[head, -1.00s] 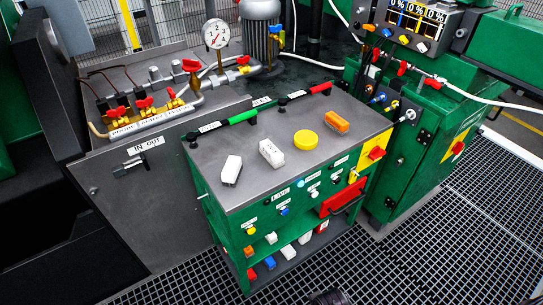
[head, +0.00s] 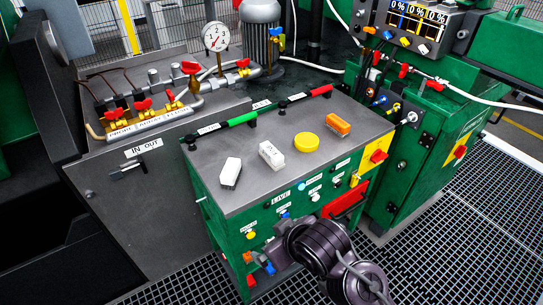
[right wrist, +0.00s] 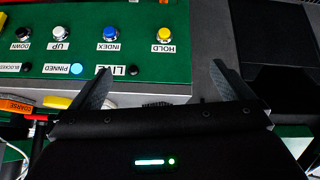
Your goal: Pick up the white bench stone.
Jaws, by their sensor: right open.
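Two white blocks lie on the grey top of the green cabinet in the head view. One is a plain white block (head: 231,172) near the left front edge. The other is a white, paler-edged block (head: 271,154) with faint marks, just right of it. I cannot tell for sure which is the bench stone. My right gripper (right wrist: 160,80) is open and empty in the right wrist view, facing the cabinet's button panel. Neither white block shows there. In the head view my right arm is low in front of the cabinet, below its top. My left gripper is out of view.
A yellow disc (head: 306,142) and an orange block (head: 338,125) share the cabinet top (head: 225,204). The space above is clear.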

